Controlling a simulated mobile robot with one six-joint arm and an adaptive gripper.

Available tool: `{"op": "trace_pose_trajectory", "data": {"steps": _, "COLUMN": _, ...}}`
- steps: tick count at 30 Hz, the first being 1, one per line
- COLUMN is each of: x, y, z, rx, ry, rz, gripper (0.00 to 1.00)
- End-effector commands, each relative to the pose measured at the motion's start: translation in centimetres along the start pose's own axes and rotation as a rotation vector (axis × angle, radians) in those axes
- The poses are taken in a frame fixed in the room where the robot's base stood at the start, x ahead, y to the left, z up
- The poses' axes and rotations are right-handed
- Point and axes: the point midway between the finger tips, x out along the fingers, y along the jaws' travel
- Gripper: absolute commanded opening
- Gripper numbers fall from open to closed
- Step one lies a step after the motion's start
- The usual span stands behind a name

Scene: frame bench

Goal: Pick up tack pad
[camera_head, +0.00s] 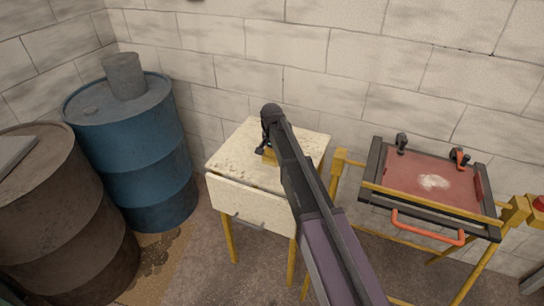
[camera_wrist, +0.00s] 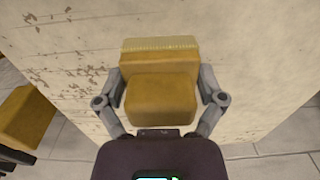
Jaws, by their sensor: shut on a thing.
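The tack pad (camera_wrist: 162,100) looks like a yellow-brown block with a raised front part and a pale ribbed strip along its far edge. It sits between the two grey fingers of my gripper (camera_wrist: 163,84) in the wrist view, one finger against each side, and my gripper is shut on it. In the head view a small yellow piece of the pad (camera_head: 270,154) shows beside my gripper (camera_head: 265,147), over the worn cream cabinet top (camera_head: 232,152). My arm hides much of it there. I cannot tell whether the pad touches the top.
A blue drum (camera_head: 140,150) with a grey bucket (camera_head: 123,76) and a brown drum (camera_head: 55,220) stand left. Right of the cabinet is a yellow bench frame (camera_head: 338,165) holding a red panel (camera_head: 400,180) with an orange handle (camera_head: 428,233). A block wall is close behind.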

Motion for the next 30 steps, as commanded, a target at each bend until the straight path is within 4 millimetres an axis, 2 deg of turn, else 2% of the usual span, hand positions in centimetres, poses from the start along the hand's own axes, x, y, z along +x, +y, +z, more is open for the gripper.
{"op": "trace_pose_trajectory", "data": {"steps": 8, "x": -0.9, "y": 0.2, "z": 0.2, "rx": 0.0, "ry": -0.004, "rz": 0.004, "gripper": 0.37}}
{"op": "trace_pose_trajectory", "data": {"steps": 19, "x": -4.1, "y": 0.1, "z": 0.1, "rx": 0.0, "ry": -0.002, "rz": 0.002, "gripper": 0.37}}
{"op": "trace_pose_trajectory", "data": {"steps": 21, "x": -3.7, "y": 1.5, "z": 1.9, "rx": 0.0, "ry": -0.002, "rz": 0.002, "gripper": 0.37}}
{"op": "trace_pose_trajectory", "data": {"steps": 30, "x": -4.4, "y": 5.7, "z": 7.5, "rx": 0.001, "ry": -0.002, "rz": 0.001, "gripper": 0.37}}
